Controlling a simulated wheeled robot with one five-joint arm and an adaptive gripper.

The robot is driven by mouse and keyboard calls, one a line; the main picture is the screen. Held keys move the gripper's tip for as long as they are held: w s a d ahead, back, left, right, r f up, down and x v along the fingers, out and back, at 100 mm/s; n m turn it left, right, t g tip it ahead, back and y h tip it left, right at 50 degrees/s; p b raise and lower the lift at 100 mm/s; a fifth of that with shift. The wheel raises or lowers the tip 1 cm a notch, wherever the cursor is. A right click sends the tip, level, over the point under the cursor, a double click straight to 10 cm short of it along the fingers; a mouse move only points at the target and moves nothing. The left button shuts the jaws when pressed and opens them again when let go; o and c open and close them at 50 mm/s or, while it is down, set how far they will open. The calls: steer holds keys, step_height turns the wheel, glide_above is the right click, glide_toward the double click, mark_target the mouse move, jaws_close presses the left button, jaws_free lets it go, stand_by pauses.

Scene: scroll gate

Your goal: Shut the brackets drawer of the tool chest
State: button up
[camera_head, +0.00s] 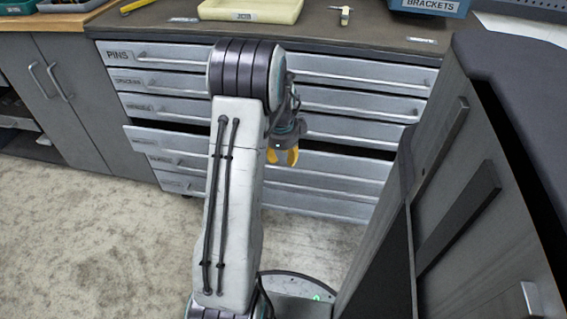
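The grey tool chest (350,70) has a stack of wide drawers. The top drawer reads PINS; the lower labels are too small to read surely. One drawer (335,166) below the middle stands out from the chest, with a dark gap above its front at both sides. I cannot read whether its label says brackets. My gripper (283,158) points down in front of this drawer, near its middle. Its two yellow fingers are apart with nothing seen between them. Whether it touches the drawer front is unclear. My arm hides part of the drawer fronts.
On the worktop (330,30) stand a pale yellow tray (250,10) and a blue bin (432,8) marked BRACKETS. A grey cabinet (490,150) stands close at the right. A two-door cupboard (60,100) is at the left. The carpet (90,235) at lower left is clear.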

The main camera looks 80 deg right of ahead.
steer(key=shift+a+r, duration=0.2)
steer(key=shift+r, duration=0.7)
steer(key=shift+a+r, duration=0.15)
steer(key=shift+r, duration=0.8)
steer(key=shift+a+r, duration=0.2)
steer(key=shift+r, duration=0.7)
steer(key=shift+c, duration=0.2)
